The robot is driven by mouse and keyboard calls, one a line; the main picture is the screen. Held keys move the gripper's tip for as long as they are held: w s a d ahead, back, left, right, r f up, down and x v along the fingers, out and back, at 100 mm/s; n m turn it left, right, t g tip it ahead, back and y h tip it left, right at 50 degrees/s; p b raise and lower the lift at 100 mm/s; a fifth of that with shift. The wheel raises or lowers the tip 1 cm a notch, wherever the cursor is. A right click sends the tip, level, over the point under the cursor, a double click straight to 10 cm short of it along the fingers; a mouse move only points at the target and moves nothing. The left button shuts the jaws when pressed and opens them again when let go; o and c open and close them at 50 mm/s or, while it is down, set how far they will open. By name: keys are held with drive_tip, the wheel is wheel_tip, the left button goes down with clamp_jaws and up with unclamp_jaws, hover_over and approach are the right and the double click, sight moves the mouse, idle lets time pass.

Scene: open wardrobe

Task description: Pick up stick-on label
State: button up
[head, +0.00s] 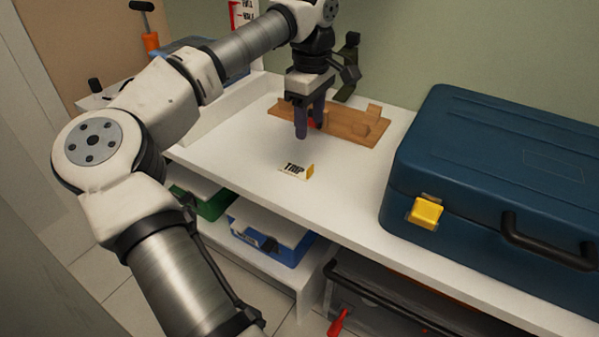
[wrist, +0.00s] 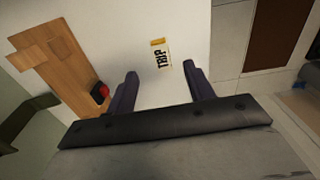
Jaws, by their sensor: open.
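The stick-on label (head: 296,171) is a small pale piece with black "TRIP" lettering and a yellow end. It lies on the white shelf near its front edge. In the wrist view the label (wrist: 161,55) is ahead of and between the fingers, apart from both. My gripper (head: 309,133) points down above the shelf, behind the label in the head view. Its two dark fingers are spread with nothing between them, as the wrist view also shows (wrist: 164,82).
A wooden piece (head: 352,130) with a red and black item (wrist: 100,91) lies behind my gripper. A large blue case (head: 490,180) with a yellow latch stands at the right. Green and blue boxes (head: 262,240) are below the shelf. The shelf around the label is clear.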

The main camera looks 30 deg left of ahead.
drive_tip(key=b, duration=0.1)
approach(295, 166)
drive_tip(key=d+f, duration=0.1)
drive_tip(key=f, duration=0.1)
drive_tip(key=d+f, duration=0.2)
drive_tip(key=s+d+f, duration=0.1)
drive_tip(key=f, duration=0.1)
drive_tip(key=shift+d+f, duration=0.25)
drive_tip(key=shift+d, duration=0.15)
drive_tip(key=c, duration=1)
